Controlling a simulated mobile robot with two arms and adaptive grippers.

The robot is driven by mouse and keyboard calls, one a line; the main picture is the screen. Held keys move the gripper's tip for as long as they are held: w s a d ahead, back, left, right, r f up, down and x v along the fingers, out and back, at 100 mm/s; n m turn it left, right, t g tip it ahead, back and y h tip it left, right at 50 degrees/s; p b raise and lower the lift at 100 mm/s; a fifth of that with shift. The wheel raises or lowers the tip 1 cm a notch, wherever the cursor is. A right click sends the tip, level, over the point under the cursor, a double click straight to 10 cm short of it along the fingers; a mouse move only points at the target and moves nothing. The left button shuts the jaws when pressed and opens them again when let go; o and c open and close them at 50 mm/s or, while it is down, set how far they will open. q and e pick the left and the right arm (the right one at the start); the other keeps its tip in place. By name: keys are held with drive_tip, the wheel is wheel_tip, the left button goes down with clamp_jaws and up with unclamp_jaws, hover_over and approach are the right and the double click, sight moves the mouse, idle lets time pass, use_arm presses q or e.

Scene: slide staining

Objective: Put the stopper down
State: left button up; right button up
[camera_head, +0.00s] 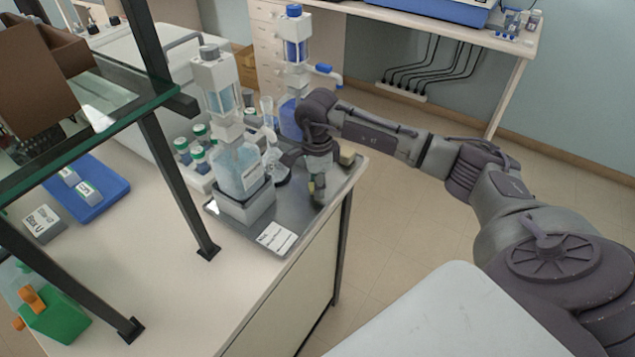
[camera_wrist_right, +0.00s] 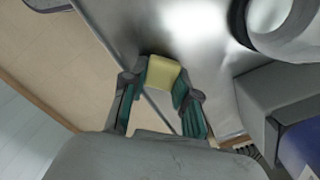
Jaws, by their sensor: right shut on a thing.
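My right gripper (camera_head: 317,192) points down over the front right part of the metal tray (camera_head: 298,231). In the right wrist view its fingers (camera_wrist_right: 160,92) are shut on a pale yellow stopper (camera_wrist_right: 159,73), one finger on each side. My left gripper is not in view.
A small tan block (camera_head: 347,157) is at the tray's right corner. A white label (camera_head: 276,237) lies in front. Dark shelf posts (camera_head: 180,185) rise at left.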

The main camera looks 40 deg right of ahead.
drive_tip(key=shift+f, duration=0.35)
drive_tip(key=shift+f, duration=0.1)
drive_tip(key=shift+f+b, duration=0.2)
drive_tip(key=shift+b, duration=0.1)
drive_tip(key=o, duration=0.8)
drive_tip(key=shift+r, duration=0.15)
